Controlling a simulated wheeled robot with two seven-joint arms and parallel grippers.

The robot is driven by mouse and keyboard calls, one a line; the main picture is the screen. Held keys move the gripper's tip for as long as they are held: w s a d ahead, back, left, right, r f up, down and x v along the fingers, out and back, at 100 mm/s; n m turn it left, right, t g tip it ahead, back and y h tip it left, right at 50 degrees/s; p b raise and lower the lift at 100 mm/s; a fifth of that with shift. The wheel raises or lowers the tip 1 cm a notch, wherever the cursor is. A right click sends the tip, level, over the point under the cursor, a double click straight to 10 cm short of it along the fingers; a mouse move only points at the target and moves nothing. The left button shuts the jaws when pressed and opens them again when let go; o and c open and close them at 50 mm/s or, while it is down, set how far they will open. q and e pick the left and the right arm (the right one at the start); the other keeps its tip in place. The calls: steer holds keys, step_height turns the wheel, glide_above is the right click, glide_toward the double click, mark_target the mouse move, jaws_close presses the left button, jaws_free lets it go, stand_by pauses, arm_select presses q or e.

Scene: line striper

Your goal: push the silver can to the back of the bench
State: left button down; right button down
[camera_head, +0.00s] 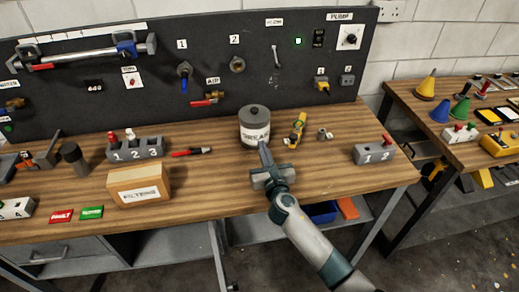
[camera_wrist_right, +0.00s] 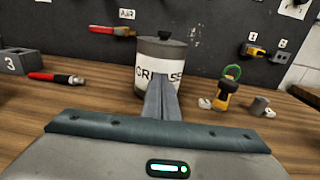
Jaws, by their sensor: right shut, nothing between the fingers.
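The silver can (camera_head: 254,125) stands upright on the wooden bench (camera_head: 230,190), toward the back and a short way in front of the dark panel. It has a dark lid with a knob and a white label reading GREASE. My right gripper (camera_head: 264,149) is shut and empty, its fingertips at the can's front face. In the right wrist view the fingers (camera_wrist_right: 162,98) overlap the label of the can (camera_wrist_right: 160,60); I cannot tell whether they touch it. My left gripper is not in view.
Right of the can are a yellow tool (camera_head: 295,130) and a small grey part (camera_head: 323,134). The dark panel (camera_head: 215,65) rises behind the bench.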

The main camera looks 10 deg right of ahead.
steer(key=shift+s+r, duration=0.1)
steer(key=shift+s, duration=0.7)
steer(key=shift+s+f, duration=0.2)
steer(key=shift+s, duration=0.4)
steer(key=s+b, duration=0.1)
steer(key=s, duration=0.6)
steer(key=shift+d+r+b, duration=0.1)
steer(key=shift+d+b, duration=0.05)
steer(key=shift+b, duration=0.2)
steer(key=shift+s, duration=0.1)
